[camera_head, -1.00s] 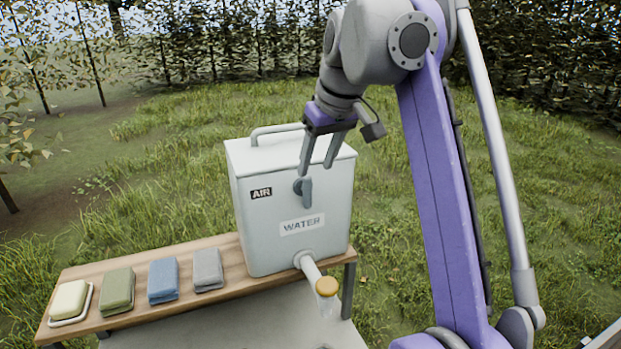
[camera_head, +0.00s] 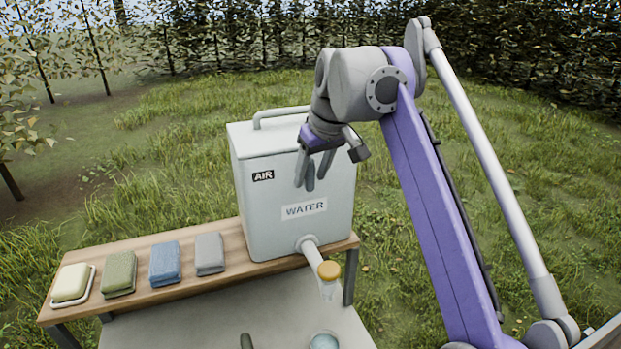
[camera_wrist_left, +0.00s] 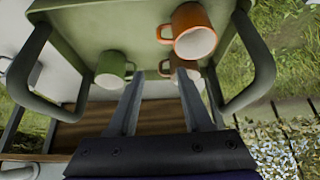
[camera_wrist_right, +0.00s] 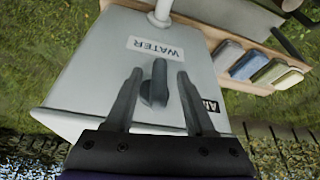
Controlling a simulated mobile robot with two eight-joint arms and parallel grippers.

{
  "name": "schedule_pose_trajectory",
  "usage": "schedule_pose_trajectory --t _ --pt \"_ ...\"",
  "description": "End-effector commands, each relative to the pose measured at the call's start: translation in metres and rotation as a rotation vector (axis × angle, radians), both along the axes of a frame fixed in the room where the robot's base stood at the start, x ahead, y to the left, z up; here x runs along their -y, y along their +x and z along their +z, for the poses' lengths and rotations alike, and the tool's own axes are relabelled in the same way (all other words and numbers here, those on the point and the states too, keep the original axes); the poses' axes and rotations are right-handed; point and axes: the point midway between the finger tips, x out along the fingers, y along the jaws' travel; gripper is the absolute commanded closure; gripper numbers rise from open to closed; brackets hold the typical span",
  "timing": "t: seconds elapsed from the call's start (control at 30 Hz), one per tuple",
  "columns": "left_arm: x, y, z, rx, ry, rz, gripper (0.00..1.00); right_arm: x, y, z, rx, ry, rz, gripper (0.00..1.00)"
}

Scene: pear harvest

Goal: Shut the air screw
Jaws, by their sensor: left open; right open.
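The air screw (camera_wrist_right: 155,86) is a dark grey lever knob on the front of the white water tank (camera_head: 262,212), between the AIR and WATER labels. In the head view the screw (camera_head: 310,178) is partly hidden by my right gripper (camera_head: 313,180). In the right wrist view my right gripper (camera_wrist_right: 155,75) is open, with one finger on each side of the screw and gaps visible on both sides. My left gripper (camera_wrist_left: 160,75) shows in the left wrist view, open and empty, near a tray with mugs.
A wooden bench (camera_head: 225,242) holds the tank, a soap (camera_head: 72,282) and several folded cloths (camera_head: 164,262). A green tray (camera_wrist_left: 90,25) carries an orange mug (camera_wrist_left: 193,38) and a green mug (camera_wrist_left: 112,66).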

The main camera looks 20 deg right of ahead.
Motion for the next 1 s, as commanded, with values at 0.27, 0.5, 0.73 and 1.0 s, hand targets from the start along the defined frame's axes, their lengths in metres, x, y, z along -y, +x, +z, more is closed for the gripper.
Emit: schedule_pose_trajectory --t 0.27,0.5,0.73,1.0 --pt "0.0 -0.0006 -0.0013 -0.002 0.0 0.0 0.5 -0.0006 0.0039 -0.0064 0.002 0.0 0.0 0.45" --pt "0.0 -0.0005 -0.0012 -0.001 0.0 0.0 0.5 -0.0006 0.0038 -0.0061 0.002 0.0 0.0 0.65" --pt "0.0 -0.0006 -0.0012 -0.001 0.0 0.0 0.5 -0.0006 0.0037 -0.006 0.002 0.0 0.0 1.0" --pt "0.0 -0.0004 -0.0008 -0.001 0.0 0.0 0.5 -0.0004 0.0038 -0.0059 0.002 0.004 0.001 1.0"
